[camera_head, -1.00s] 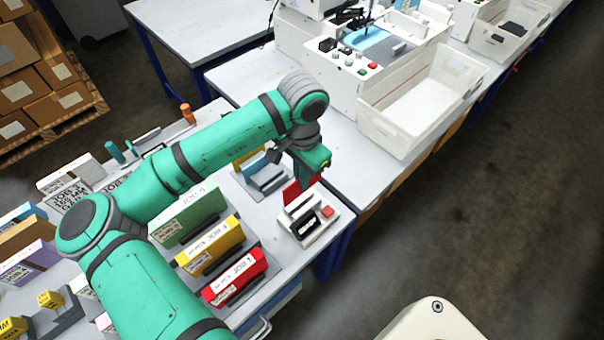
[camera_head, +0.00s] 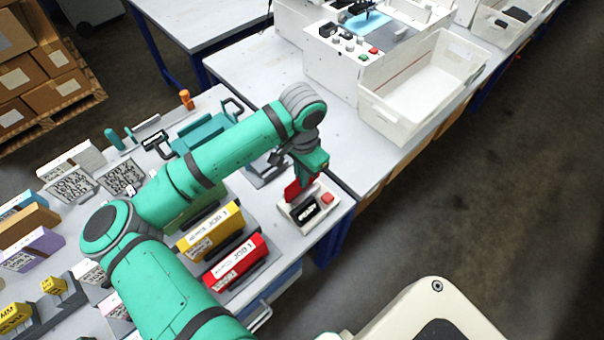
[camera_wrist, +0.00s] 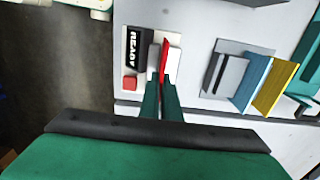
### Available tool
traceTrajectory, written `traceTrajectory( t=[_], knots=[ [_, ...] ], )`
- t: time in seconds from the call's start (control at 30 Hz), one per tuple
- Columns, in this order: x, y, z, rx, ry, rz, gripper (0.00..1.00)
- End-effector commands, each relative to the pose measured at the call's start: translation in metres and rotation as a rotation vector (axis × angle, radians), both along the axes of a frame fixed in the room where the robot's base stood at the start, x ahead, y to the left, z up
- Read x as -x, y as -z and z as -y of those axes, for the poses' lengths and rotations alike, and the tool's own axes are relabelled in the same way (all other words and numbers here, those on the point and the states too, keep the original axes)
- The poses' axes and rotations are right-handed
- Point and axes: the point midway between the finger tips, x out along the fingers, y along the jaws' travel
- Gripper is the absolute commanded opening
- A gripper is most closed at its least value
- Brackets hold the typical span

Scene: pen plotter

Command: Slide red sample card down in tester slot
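The tester (camera_head: 318,212) is a small white box near the table's right edge, with a dark display and a red button. In the wrist view the tester (camera_wrist: 127,68) shows its display reading READY. The red sample card (camera_head: 292,190) stands upright at the tester's slot; in the wrist view the card (camera_wrist: 164,57) shows edge-on between the slot's pale walls. My gripper (camera_wrist: 162,84) is shut on the card's near end. My gripper (camera_head: 304,178) is just above the tester. How deep the card sits is hidden.
A grey stand with blue and yellow cards (camera_wrist: 266,88) is beside the tester. Red (camera_head: 236,262) and yellow (camera_head: 211,232) job boxes stand nearby. A white bin (camera_head: 425,90) is on the adjoining table. Bare tabletop shows around the tester.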

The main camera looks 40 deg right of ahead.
Motion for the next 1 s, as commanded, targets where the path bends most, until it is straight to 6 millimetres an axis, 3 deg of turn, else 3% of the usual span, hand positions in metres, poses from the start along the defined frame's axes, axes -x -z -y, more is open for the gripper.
traceTrajectory(
  t=[1.0],
  knots=[
    [0.000, 0.011, 0.000, 0.000, 0.000, 0.000, 0.00]
  ],
)
